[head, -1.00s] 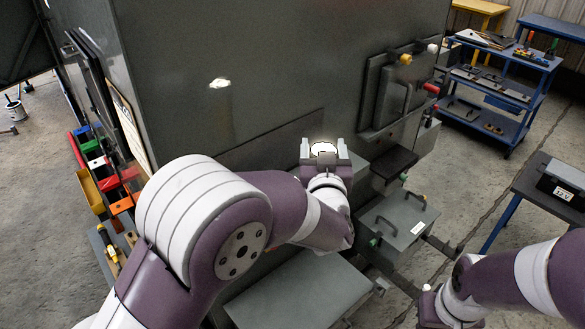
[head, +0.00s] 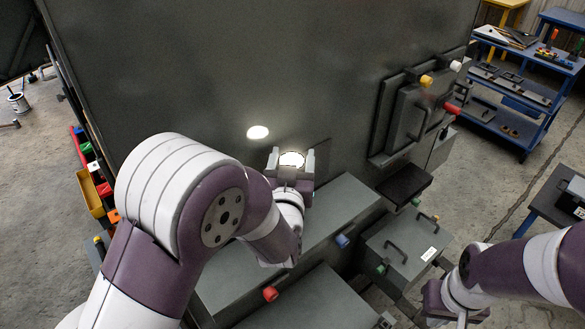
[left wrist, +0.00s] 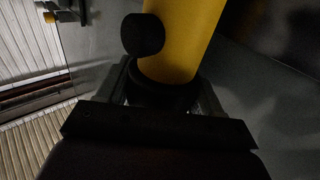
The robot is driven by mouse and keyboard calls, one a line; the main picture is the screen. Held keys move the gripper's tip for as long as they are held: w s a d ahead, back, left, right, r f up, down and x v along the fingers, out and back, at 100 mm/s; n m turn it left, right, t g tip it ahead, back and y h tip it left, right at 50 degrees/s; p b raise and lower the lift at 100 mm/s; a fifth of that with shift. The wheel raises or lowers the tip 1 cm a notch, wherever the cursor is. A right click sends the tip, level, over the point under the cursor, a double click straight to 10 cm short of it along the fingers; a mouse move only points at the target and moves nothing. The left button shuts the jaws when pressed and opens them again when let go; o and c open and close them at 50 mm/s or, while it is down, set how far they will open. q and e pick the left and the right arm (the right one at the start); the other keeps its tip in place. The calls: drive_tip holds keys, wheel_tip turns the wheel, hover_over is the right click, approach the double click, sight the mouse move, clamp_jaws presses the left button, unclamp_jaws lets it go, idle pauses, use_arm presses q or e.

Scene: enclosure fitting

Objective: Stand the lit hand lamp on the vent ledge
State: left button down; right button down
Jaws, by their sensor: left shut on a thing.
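My left gripper (head: 291,165) is shut on the hand lamp. In the head view the lamp's bright round end (head: 291,159) shows between the fingertips, in front of the big dark grey wall. In the left wrist view the lamp is a yellow cylinder (left wrist: 186,40) with a black side knob and a dark collar between the fingers. Its light makes a bright spot on the wall just above the gripper. A long grey ledge (head: 345,200) runs along the wall to the right of and below the gripper; I see no vent marking on it. My right gripper (head: 436,300) is low at right, its fingers unclear.
A small dark shelf (head: 405,184) and a handled panel (head: 405,122) with coloured knobs are on the wall at right. A grey handled box (head: 402,246) and a lower grey cabinet (head: 310,303) are below. A blue cart (head: 510,95) stands at back right.

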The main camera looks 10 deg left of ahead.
use_arm(q)
wheel_tip(320, 180, down, 3)
drive_tip(key=shift+s+r+p, duration=0.1)
drive_tip(key=shift+p, duration=0.3)
drive_tip(key=shift+s, duration=0.25)
drive_tip(key=shift+f, duration=0.3)
drive_tip(key=shift+c, duration=0.8)
unclamp_jaws()
drive_tip(key=shift+w+f, duration=0.1)
drive_tip(key=shift+w, duration=0.05)
